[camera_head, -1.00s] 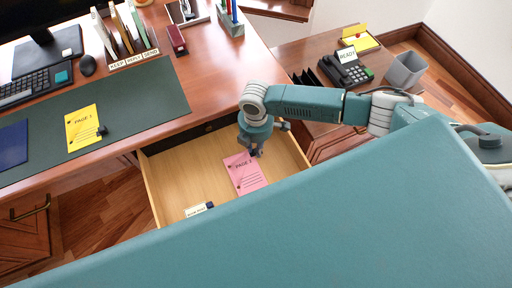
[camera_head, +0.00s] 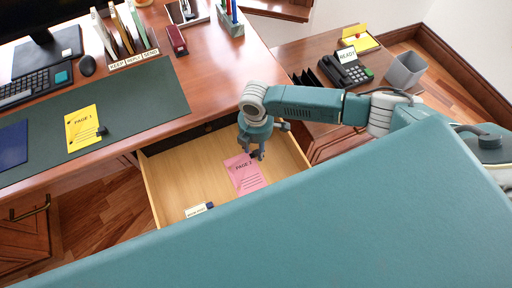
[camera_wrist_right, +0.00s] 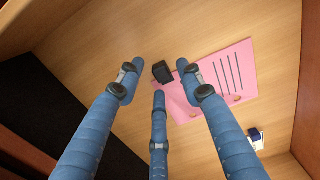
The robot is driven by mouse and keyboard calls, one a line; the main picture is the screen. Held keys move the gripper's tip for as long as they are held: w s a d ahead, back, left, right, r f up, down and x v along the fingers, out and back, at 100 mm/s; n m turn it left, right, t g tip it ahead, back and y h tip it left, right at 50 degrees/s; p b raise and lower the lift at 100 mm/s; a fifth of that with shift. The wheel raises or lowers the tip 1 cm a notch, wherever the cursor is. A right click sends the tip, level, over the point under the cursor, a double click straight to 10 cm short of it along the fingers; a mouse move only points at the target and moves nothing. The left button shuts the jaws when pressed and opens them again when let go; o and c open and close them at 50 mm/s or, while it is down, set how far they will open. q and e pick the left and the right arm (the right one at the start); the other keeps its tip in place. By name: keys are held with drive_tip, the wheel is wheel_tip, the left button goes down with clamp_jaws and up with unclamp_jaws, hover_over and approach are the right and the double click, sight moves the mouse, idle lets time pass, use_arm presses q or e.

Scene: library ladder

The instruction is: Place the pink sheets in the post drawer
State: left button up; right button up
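The pink sheets (camera_head: 247,178), marked PAGE 2, lie in the open drawer (camera_head: 180,172), on its pale wooden floor. A black clip (camera_wrist_right: 162,72) sits at their edge in the right wrist view, where the pink sheets (camera_wrist_right: 228,80) also show. My right gripper (camera_head: 256,156) is over the drawer at the far edge of the sheets. In the right wrist view its blue fingers (camera_wrist_right: 160,80) are spread around and beside the clip, with nothing visibly held between them. My left gripper is not in view.
A small white label with a dark block (camera_head: 198,210) is at the drawer's front. The yellow PAGE 1 sheet (camera_head: 82,128) lies on the green desk mat (camera_head: 150,100). A phone (camera_head: 346,68) and grey bin (camera_head: 405,70) are at the right.

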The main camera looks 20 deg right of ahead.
wheel_tip(320, 180, up, 12)
drive_tip(key=shift+f, duration=0.2)
idle(0.6)
